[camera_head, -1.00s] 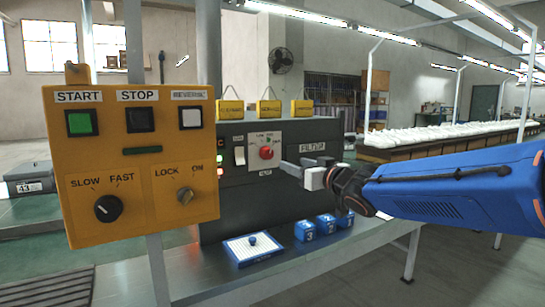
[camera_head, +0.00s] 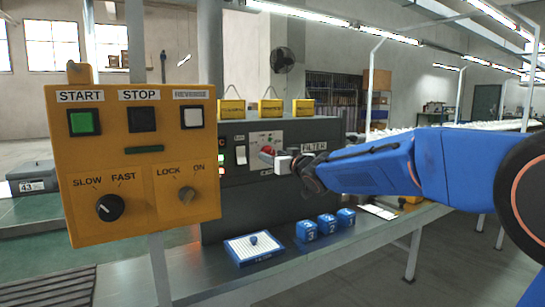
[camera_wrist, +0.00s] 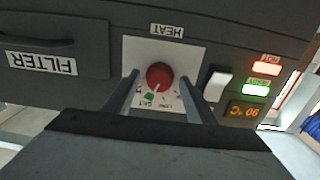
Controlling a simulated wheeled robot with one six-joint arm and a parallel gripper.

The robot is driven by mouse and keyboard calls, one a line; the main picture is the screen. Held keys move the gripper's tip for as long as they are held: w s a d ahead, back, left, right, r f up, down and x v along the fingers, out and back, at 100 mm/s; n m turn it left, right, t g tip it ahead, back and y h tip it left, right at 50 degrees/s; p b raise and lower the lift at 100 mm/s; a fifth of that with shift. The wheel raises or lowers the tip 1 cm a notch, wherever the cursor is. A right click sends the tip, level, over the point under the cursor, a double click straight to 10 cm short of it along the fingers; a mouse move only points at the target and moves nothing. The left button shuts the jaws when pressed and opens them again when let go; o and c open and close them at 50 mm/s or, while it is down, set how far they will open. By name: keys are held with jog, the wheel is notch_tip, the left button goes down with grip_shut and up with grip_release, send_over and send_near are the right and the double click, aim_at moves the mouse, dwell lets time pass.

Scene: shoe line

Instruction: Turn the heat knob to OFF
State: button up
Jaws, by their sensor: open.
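The heat knob (camera_wrist: 159,76) is red and round on a white plate (camera_wrist: 190,56), with a HEAT label (camera_wrist: 167,30) beside it. The wrist view is upside down. A pale pointer mark shows on the knob's lower side, but the small lettering around it is too blurred to read. In the head view the knob (camera_head: 267,153) shows just left of my gripper (camera_head: 279,161), which partly covers the plate. My gripper is open, with one finger on each side of the knob in the wrist view (camera_wrist: 160,92). I cannot tell whether the fingers touch it.
A white rocker switch (camera_wrist: 217,85), red and green lamps and a 90 °C display (camera_wrist: 244,112) sit beside the plate. A FILTER drawer (camera_wrist: 50,45) is on the other side. A yellow control box (camera_head: 145,165) stands at left. Blue numbered blocks (camera_head: 327,224) rest on the bench below.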

jog(key=shift+w+a, duration=0.25)
jog(key=shift+w, duration=0.15)
jog(key=c, duration=1)
jog(key=shift+c, duration=0.2)
